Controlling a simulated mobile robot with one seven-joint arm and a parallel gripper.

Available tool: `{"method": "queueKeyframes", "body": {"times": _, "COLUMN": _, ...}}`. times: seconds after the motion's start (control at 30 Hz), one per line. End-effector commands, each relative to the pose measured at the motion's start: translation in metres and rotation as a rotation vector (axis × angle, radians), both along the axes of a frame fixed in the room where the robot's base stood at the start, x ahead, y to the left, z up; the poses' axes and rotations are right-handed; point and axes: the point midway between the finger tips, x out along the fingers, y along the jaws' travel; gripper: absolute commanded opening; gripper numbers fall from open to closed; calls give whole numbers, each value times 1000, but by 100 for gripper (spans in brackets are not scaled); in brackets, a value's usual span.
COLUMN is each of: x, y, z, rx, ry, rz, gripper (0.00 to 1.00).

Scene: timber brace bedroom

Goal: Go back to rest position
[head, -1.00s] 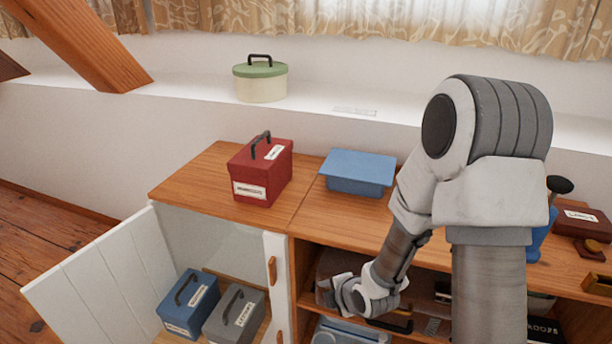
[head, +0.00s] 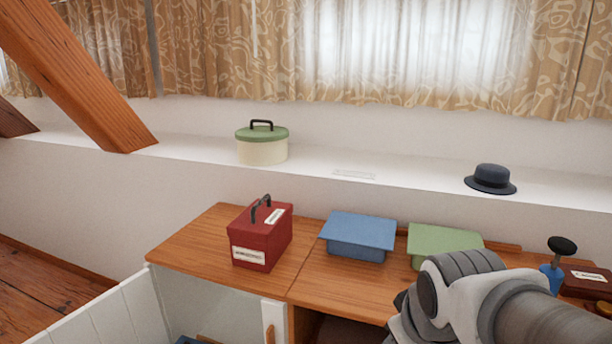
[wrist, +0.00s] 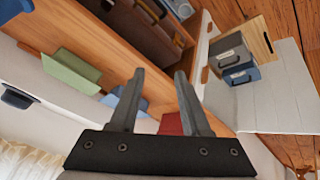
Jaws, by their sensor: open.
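My gripper (wrist: 158,98) is open and empty in the wrist view, its two grey fingers apart with nothing between them. In the head view my arm is at the lower right, in front of the cabinet, and the gripper itself is mostly hidden. The wooden cabinet top (head: 195,250) carries a red labelled box (head: 262,238), a blue lidded box (head: 357,237) and a green lidded box (head: 440,243). In the wrist view the red box (wrist: 171,124) shows partly behind the fingers.
The white cabinet door (head: 125,310) stands open at the lower left. Grey (wrist: 230,50) and blue (wrist: 241,74) boxes sit inside. A round cream tin (head: 262,150) and a dark hat (head: 491,179) are on the ledge. A slanted timber brace (head: 85,80) is at the upper left.

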Motion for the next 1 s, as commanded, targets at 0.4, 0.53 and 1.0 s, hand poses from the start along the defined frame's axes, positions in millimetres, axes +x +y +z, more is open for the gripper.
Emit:
{"method": "queueKeyframes", "body": {"times": 0.4, "x": -73, "y": 4, "z": 64, "rx": 234, "ry": 30, "rz": -323, "gripper": 47}}
{"method": "queueKeyframes", "body": {"times": 0.53, "x": -73, "y": 4, "z": 91, "rx": 232, "ry": 29, "rz": -322, "gripper": 47}}
{"method": "queueKeyframes", "body": {"times": 1.0, "x": -72, "y": 4, "z": 210, "rx": 230, "ry": 29, "rz": -319, "gripper": 47}}
